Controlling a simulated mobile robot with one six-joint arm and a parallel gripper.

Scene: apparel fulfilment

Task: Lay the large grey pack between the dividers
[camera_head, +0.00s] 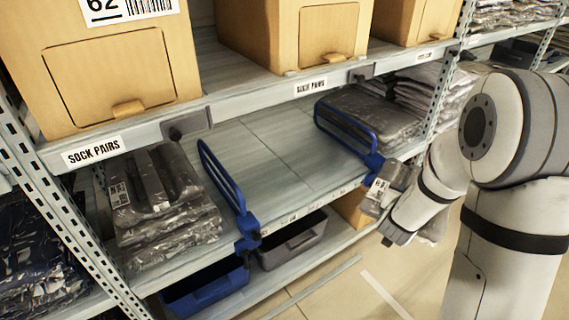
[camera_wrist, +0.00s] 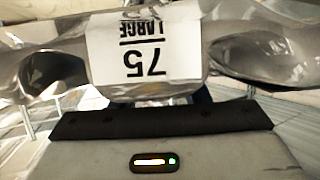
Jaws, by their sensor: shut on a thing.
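My gripper (camera_head: 388,208) is at the right, in front of the shelf edge near the right divider, partly hidden by my arm. It is shut on the large grey pack, a glossy wrapped bundle that fills the top of the wrist view (camera_wrist: 250,65). Its white label reads "75 LARGE", upside down in that view. In the head view most of the pack is hidden. Two blue wire dividers stand on the middle shelf, a left one (camera_head: 222,178) and a right one (camera_head: 346,133). The shelf bay (camera_head: 265,150) between them is bare.
Grey packs lie stacked left of the left divider (camera_head: 160,200) and right of the right divider (camera_head: 370,112). Cardboard boxes (camera_head: 110,70) stand on the shelf above, close over the bay. A blue bin (camera_head: 205,290) and a grey bin (camera_head: 290,245) sit below.

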